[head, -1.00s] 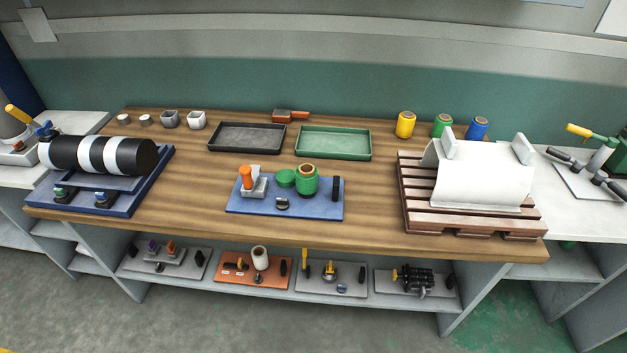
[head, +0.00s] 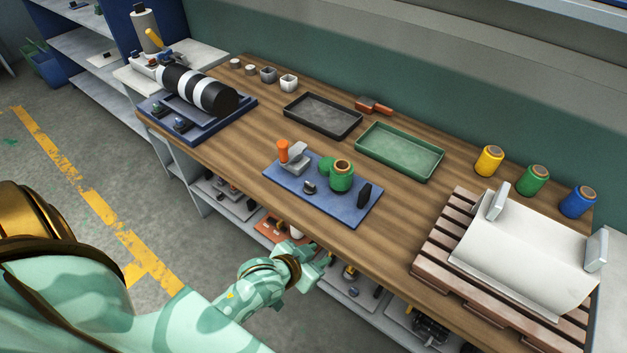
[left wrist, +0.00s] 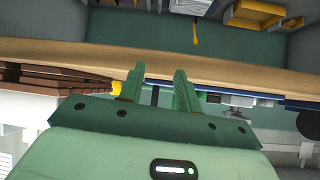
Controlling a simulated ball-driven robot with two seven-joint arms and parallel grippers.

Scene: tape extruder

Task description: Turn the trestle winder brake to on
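My left gripper (head: 318,268) is at the front edge of the wooden bench, in front of the lower shelf. In the left wrist view its two green fingers (left wrist: 158,74) stand apart with nothing between them, so it is open. A blue plate (head: 335,205) on the bench carries an orange-topped lever (head: 283,152), a green spool (head: 342,178), a dark knob (head: 310,187) and a black upright handle (head: 364,194). A black-and-white striped roll (head: 190,90) lies on a blue base at the bench's left end. I cannot tell which unit is the trestle winder. My right gripper is not in view.
A black tray (head: 322,132) and a green tray (head: 372,168) lie behind the blue plate. A white sheet-covered form (head: 520,262) sits on a brown slatted pallet at right. Yellow, green and blue spools stand behind it. Several small panels fill the shelf below.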

